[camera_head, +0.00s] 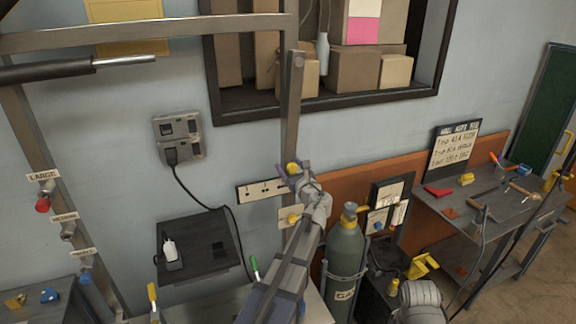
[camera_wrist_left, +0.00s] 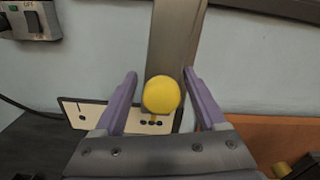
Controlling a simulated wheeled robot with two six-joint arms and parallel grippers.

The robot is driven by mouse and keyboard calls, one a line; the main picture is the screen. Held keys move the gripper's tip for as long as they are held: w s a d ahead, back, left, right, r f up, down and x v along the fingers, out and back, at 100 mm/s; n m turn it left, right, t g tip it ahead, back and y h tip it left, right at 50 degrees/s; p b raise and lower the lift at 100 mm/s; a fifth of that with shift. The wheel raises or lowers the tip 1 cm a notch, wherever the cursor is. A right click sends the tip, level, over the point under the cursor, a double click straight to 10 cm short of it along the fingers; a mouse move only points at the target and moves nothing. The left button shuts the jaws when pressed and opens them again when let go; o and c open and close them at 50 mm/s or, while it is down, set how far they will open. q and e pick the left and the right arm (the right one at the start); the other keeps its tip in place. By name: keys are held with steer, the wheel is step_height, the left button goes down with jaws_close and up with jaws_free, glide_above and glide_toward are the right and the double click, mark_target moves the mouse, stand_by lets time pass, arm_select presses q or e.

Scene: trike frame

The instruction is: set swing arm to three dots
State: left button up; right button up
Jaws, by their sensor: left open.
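The swing arm (camera_head: 293,105) is a grey metal bar that hangs down the wall, with a round pivot at its top. A yellow ball knob (camera_wrist_left: 162,94) is in front of its lower part in the left wrist view; it also shows in the head view (camera_head: 292,168). My left gripper (camera_head: 290,172) is open, with the knob between its purple fingers and a gap visible on both sides. A pale dot plate (camera_wrist_left: 100,112) is behind, with a single dot at left and several dots just below the knob. My right gripper is not in view.
A green gas cylinder (camera_head: 345,250) stands right of my left arm. A dark wall shelf (camera_head: 205,262) with a white item is at left. A tool table (camera_head: 465,215) stands at right. A socket box (camera_head: 180,138) with a hanging cord is on the wall.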

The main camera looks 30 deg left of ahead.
arm_select(q)
steer(key=v, duration=0.7)
steer(key=shift+a, duration=0.1)
steer(key=s+d+f+n+g+h, duration=0.6)
steer(key=s+d+f+n, duration=0.55)
steer(key=f+n, duration=0.2)
steer(key=s+d+f+n+g+h, duration=0.3)
steer(key=s+d+f, duration=0.1)
steer(key=s+d, duration=0.4)
steer(key=s+d+f+n+g+h, duration=0.2)
steer(key=s+d+f+n+h, duration=0.1)
steer(key=s+d, duration=0.5)
steer(key=shift+d+f+n+g+h, duration=0.35)
steer(key=shift+d+f, duration=0.35)
steer(key=shift+d, duration=0.5)
steer(key=shift+o, duration=0.3)
steer(key=shift+s, duration=0.1)
